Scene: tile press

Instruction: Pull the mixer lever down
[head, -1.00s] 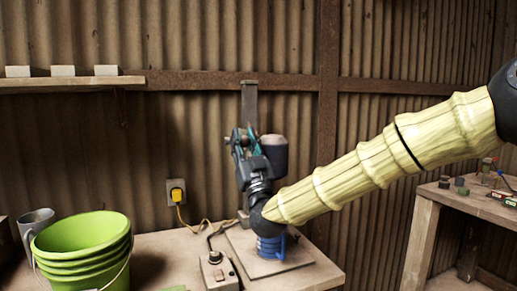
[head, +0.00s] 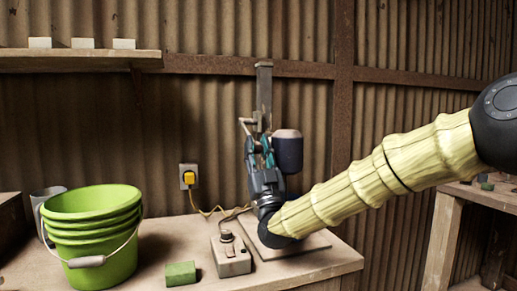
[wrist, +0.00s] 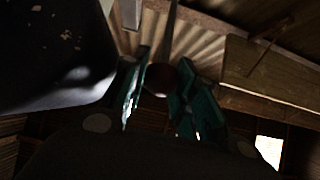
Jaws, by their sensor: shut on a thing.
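The mixer stands on the bench, with an upright metal post (head: 264,92) and a dark cylindrical motor (head: 288,150) beside it. My gripper (head: 257,146) is in front of the post, left of the motor, pointing up. In the wrist view, the gripper's teal fingers (wrist: 160,88) stand on both sides of a dark reddish knob, the lever's end (wrist: 159,78). The gripper is shut on this lever. The rest of the lever is hard to make out in the head view. My arm hides the mixer's lower part.
A switch box (head: 231,258) and a green block (head: 181,273) lie on the bench (head: 165,240). A yellow plug (head: 188,178) sits in the wall outlet. A shelf (head: 80,61) is at upper left.

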